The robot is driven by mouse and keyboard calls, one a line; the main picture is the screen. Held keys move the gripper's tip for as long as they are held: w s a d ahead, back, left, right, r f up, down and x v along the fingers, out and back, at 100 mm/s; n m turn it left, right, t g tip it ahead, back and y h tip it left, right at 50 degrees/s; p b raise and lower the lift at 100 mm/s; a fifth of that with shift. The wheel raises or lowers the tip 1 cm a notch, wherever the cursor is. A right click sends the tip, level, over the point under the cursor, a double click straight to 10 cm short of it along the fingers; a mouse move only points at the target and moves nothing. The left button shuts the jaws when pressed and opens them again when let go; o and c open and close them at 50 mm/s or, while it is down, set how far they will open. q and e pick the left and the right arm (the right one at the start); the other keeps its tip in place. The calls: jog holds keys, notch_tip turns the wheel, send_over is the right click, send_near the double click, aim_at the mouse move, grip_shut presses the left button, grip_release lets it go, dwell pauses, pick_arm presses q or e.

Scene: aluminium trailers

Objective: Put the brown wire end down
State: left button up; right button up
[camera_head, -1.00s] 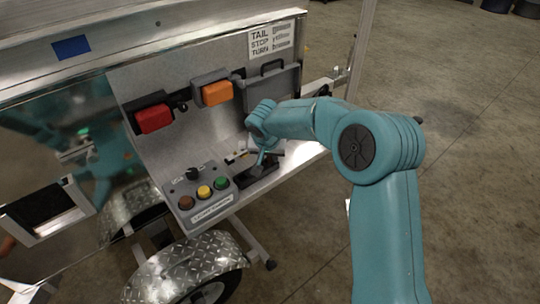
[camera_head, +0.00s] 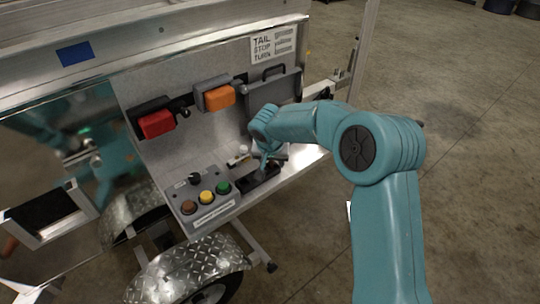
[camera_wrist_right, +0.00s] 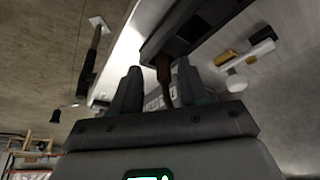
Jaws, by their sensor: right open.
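My right gripper (camera_head: 268,166) is over the black tray (camera_head: 262,180) on the trailer's shelf. In the right wrist view the gripper (camera_wrist_right: 158,84) is open, with its two fingers apart. A brown piece, which looks like the brown wire end (camera_wrist_right: 163,72), stands between the fingers. Its far end reaches the dark tray (camera_wrist_right: 182,32); I cannot tell whether it touches the tray or a finger. In the head view my gripper hides the wire end. My left gripper is not in view.
A grey control box (camera_head: 204,196) with brown, yellow and green buttons sits left of the tray. Red (camera_head: 157,124) and orange (camera_head: 220,97) lamps are on the panel above. Small yellow and white pieces (camera_wrist_right: 236,82) lie beside the tray. A label sheet (camera_head: 273,45) is at the top right.

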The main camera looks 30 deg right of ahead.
jog(key=v, duration=1.2)
jog(key=shift+p, duration=0.45)
jog(key=shift+r, duration=0.1)
